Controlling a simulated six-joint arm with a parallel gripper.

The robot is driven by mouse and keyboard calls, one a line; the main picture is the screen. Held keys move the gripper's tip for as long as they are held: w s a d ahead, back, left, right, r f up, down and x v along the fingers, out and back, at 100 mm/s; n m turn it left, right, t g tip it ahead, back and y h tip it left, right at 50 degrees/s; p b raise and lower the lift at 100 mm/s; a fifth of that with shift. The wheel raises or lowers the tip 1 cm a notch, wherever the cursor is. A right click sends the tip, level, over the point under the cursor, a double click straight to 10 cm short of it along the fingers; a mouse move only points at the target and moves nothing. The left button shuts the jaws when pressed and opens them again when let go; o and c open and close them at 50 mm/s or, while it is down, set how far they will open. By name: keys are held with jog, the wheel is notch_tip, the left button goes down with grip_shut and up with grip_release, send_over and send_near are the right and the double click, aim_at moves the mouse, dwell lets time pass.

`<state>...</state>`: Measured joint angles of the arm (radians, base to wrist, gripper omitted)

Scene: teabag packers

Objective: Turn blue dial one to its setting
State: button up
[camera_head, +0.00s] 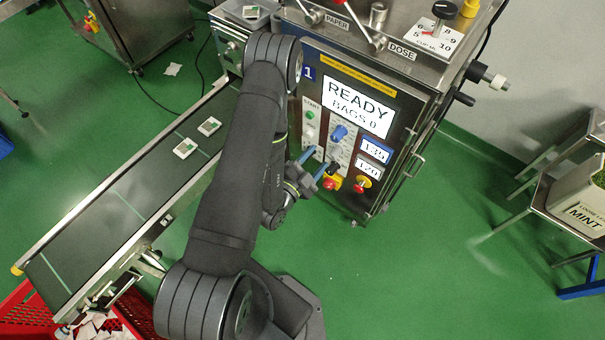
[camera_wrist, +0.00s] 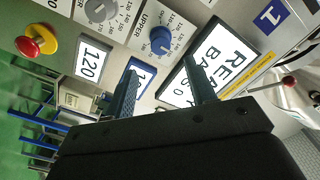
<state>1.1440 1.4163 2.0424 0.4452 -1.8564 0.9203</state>
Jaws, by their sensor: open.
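The blue dial (camera_head: 339,132) sits on the front panel (camera_head: 312,92) of the machine marked 1, below the READY screen (camera_head: 358,106). In the wrist view the blue dial (camera_wrist: 163,40), labelled UPPER, lies ahead of the fingers, roughly between them in the picture and clear of both. My gripper (camera_head: 321,157) is open and empty in front of the panel, below the dial in the head view. Its two fingers also show in the wrist view (camera_wrist: 164,78). The dial's exact pointer setting is too small to read.
A grey dial (camera_wrist: 101,10) sits beside the blue one. Displays read 135 (camera_head: 376,149) and 120 (camera_head: 369,170). A red stop button (camera_head: 361,184) is low on the panel. A conveyor (camera_head: 130,190) with packets is at left. Levers (camera_head: 372,38) jut out above.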

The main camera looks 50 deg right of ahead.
aim_at(334, 140)
jog(key=a, duration=0.6)
jog(key=shift+a, duration=0.2)
jog(key=shift+d, duration=0.1)
jog(key=d, duration=1.7)
jog(key=shift+d, duration=0.15)
